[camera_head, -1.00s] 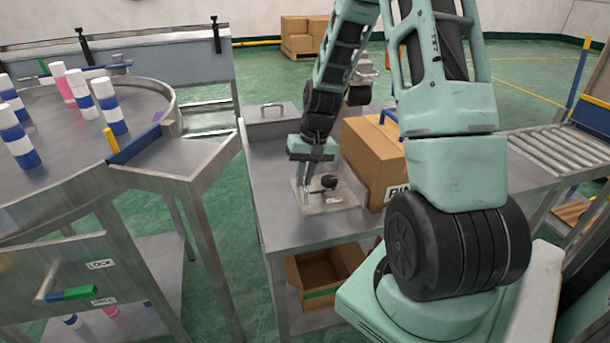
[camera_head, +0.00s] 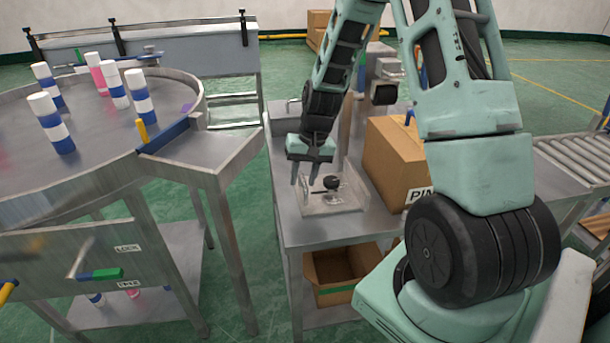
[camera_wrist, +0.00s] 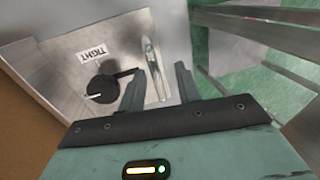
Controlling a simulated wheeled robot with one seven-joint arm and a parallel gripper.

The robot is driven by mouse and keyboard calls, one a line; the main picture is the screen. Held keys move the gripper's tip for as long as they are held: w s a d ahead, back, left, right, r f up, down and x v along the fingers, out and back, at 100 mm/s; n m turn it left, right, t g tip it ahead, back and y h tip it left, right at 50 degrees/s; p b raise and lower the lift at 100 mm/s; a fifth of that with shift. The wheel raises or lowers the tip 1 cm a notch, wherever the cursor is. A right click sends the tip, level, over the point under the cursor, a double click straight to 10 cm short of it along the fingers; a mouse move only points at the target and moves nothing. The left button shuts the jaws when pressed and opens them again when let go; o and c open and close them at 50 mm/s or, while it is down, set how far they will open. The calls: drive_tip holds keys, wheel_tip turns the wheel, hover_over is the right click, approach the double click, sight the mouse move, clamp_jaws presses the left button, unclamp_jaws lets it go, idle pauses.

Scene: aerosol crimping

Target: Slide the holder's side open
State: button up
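The holder (camera_head: 345,205) is a small pale metal fixture on the metal bench, with a black round knob (camera_head: 331,183) on top. In the wrist view the holder (camera_wrist: 60,60) carries a label reading TIGHT, the black knob (camera_wrist: 103,88) with a short arm, and a slim silver pointed piece (camera_wrist: 151,62). My gripper (camera_head: 304,184) is over the holder's left side, fingers pointing down. In the wrist view my gripper (camera_wrist: 158,78) is open, with the silver piece appearing between its fingers. I cannot tell whether either finger touches it.
A cardboard box (camera_head: 388,160) stands just right of the holder, and an open box (camera_head: 335,285) sits on the lower shelf. A round table (camera_head: 90,135) with several striped cans is at the left. A roller conveyor (camera_head: 575,160) is at the right.

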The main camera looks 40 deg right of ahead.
wheel_tip(320, 180, up, 17)
drive_tip(key=s+d, duration=0.2)
drive_tip(key=d, duration=0.1)
drive_tip(key=shift+p, duration=0.3)
drive_tip(key=shift+w, duration=0.1)
idle(0.3)
drive_tip(key=s+a+n+g+p, duration=0.1)
drive_tip(key=s+a+n, duration=0.3)
drive_tip(key=a, duration=0.8)
drive_tip(key=s+a+n, duration=0.3)
drive_tip(key=a, duration=0.8)
drive_tip(key=s+a+f+n+h, duration=0.1)
drive_tip(key=s+a+n, duration=0.6)
drive_tip(key=s, duration=0.7)
drive_tip(key=shift+s+a+f+p, duration=0.25)
drive_tip(key=shift+a+p, duration=0.2)
drive_tip(key=shift+a, duration=0.7)
drive_tip(key=shift+r, duration=0.1)
